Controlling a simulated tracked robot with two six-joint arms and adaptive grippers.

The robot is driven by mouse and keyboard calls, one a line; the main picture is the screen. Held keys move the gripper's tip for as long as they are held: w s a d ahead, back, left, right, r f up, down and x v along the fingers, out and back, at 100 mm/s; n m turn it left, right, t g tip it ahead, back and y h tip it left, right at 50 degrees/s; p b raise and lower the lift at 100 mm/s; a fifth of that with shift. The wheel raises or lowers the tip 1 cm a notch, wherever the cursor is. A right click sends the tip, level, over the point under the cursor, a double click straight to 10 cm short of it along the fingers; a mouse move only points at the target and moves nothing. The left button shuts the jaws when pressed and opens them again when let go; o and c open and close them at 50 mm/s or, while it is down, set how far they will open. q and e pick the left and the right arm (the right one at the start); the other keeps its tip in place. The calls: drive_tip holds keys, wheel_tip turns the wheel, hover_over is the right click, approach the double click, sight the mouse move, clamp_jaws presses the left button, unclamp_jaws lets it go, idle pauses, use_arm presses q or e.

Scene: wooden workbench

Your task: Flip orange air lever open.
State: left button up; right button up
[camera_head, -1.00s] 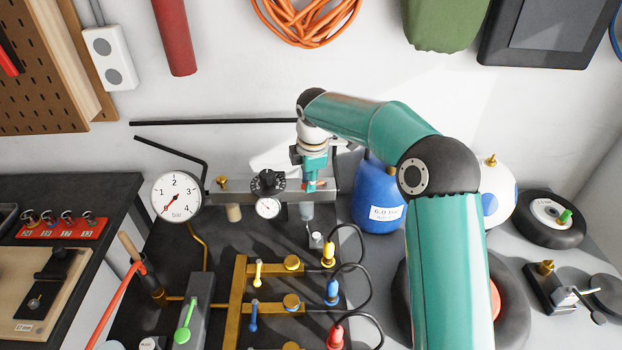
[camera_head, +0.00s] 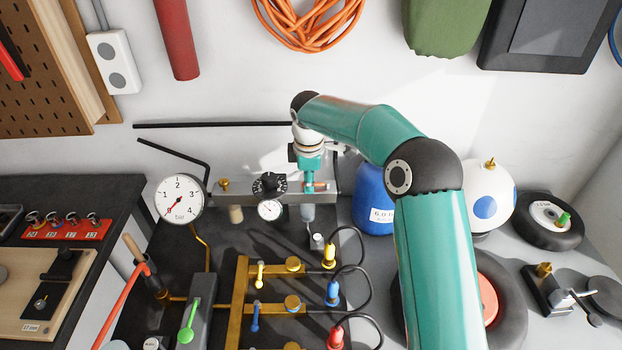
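My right arm reaches in from the lower right, and my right gripper (camera_head: 309,176) points down at the right end of the grey metal bar (camera_head: 226,197). The gripper is small and partly hidden, so its opening cannot be told. A small orange piece (camera_head: 318,185) shows right beside the fingertips on the bar, perhaps the orange air lever. Its handle position cannot be made out, nor whether the gripper touches it. My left gripper is not in view.
A pressure gauge (camera_head: 179,199) and black knob (camera_head: 269,184) sit along the bar. A brass manifold (camera_head: 239,290) with coloured levers and hoses stands in front. A green lever (camera_head: 188,320) is at lower left. A blue tank (camera_head: 370,200) stands to the right.

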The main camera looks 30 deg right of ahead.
wheel_tip(320, 180, up, 12)
drive_tip(key=s+a, duration=0.1)
drive_tip(key=s, duration=0.1)
drive_tip(key=shift+a+f, duration=0.15)
drive_tip(key=shift+a, duration=0.05)
idle(0.3)
idle(0.4)
